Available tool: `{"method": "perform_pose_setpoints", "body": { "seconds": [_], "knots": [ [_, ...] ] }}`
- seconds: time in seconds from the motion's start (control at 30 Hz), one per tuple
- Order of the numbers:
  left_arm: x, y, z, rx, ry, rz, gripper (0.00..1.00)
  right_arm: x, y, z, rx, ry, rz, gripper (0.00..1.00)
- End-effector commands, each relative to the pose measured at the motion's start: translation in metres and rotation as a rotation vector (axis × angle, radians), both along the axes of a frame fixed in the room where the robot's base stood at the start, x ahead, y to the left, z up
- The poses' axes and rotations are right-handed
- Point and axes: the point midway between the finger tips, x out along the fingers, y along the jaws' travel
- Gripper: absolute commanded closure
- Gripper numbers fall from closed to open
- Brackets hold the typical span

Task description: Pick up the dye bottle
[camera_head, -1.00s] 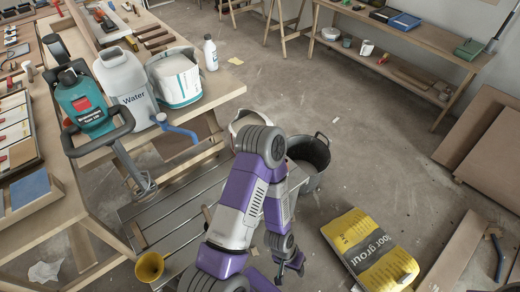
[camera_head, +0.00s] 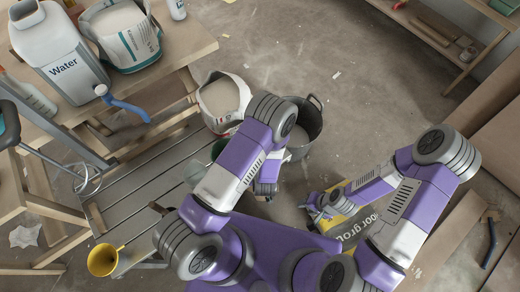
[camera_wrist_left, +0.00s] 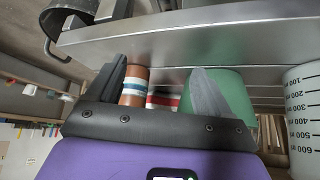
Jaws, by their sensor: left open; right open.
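In the left wrist view, a brown cylinder with white and blue bands (camera_wrist_left: 133,86) and a red-and-white banded one (camera_wrist_left: 161,98) show beyond my left gripper (camera_wrist_left: 155,90); neither has a readable label. That gripper is open, with its fingers apart and nothing clearly held. The brown cylinder appears just inside the left finger, and I cannot tell if they touch. A white bottle (camera_head: 177,9) stands at the table edge in the head view. I cannot tell which is the dye bottle. My right gripper (camera_head: 317,211) is open over the yellow grout bag, away from these.
A green container (camera_wrist_left: 228,95) and a white measuring cup (camera_wrist_left: 303,110) are close by in the left wrist view.

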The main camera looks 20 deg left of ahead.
Motion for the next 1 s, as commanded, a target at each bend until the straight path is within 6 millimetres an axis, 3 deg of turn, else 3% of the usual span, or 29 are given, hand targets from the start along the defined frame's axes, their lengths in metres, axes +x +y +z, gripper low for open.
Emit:
{"method": "perform_pose_setpoints", "body": {
  "seconds": [0.03,0.13,0.33,0.67,1.0],
  "knots": [
    [0.013,-0.001,-0.007,0.069,-0.094,-0.003,0.20,0.000,0.000,-0.012,0.000,0.000,0.001,0.57],
    [0.035,-0.001,0.002,0.167,-0.266,0.014,0.20,0.000,0.000,-0.021,0.000,-0.001,0.001,0.57],
    [0.056,-0.006,0.023,0.263,-0.482,0.023,0.20,0.001,0.000,-0.029,0.001,-0.001,0.001,0.57],
    [0.080,0.005,0.017,0.277,-0.521,0.028,0.20,0.001,0.000,-0.040,0.000,-0.002,0.000,0.57],
    [0.116,0.024,-0.003,0.276,-0.520,0.028,0.20,0.001,0.000,-0.060,0.000,-0.002,0.000,0.57]
  ]
}}
